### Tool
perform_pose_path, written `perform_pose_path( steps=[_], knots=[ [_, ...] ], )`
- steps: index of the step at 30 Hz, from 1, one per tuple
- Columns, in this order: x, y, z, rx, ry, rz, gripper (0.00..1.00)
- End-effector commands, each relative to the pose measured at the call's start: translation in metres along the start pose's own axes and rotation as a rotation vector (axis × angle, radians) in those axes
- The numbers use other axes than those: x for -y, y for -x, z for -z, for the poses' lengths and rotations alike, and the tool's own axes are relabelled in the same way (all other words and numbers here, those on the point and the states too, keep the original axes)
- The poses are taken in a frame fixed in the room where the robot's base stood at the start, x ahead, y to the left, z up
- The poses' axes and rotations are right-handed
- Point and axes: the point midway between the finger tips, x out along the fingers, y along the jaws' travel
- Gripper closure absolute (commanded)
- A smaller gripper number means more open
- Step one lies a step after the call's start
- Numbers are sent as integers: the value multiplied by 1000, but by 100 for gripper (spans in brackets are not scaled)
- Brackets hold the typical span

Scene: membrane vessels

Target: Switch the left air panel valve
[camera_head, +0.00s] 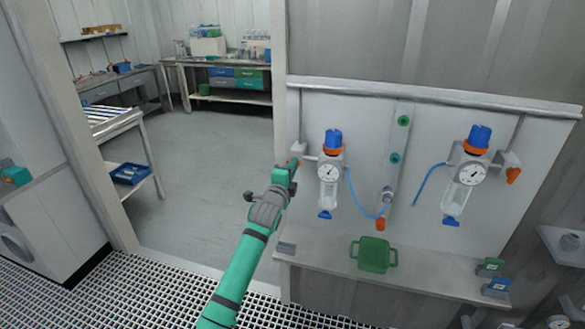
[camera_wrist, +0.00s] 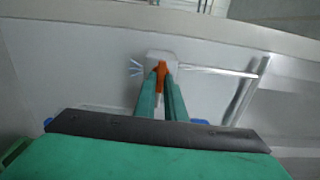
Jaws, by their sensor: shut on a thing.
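The left air panel valve has an orange handle (camera_wrist: 161,76) on a pale block. In the head view the handle (camera_head: 293,163) shows as a small orange piece at the left edge of the left regulator. My gripper (camera_wrist: 163,92) has its two green fingers closed on the orange handle, one on each side. In the head view my gripper (camera_head: 288,170) reaches the valve from the left and hides part of it. The left regulator (camera_head: 329,176) has a blue knob, an orange collar, a round gauge and a clear bowl.
A right regulator (camera_head: 467,172) with its own orange valve handle (camera_head: 513,175) is on the same white panel (camera_head: 420,130). A blue hose (camera_head: 362,205) hangs from the left regulator. A green container (camera_head: 374,254) stands on the shelf (camera_head: 425,279) below. Open floor (camera_head: 210,160) lies to the left.

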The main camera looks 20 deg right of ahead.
Motion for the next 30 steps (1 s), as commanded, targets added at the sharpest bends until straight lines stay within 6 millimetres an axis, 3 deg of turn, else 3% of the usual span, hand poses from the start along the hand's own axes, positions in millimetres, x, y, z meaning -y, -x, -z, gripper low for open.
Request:
perform_pose_path(
  steps=[4, 5, 7, 23, 30],
  knots=[
    [0, -1, 2, -2, -2, -1, 100],
    [0, -1, 2, -2, -2, -1, 85],
    [0, -1, 2, -2, -2, -1, 71],
    [0, 1, 0, -1, -1, 1, 71],
    [0, 24, -1, 1, 0, 1, 71]
  ],
)
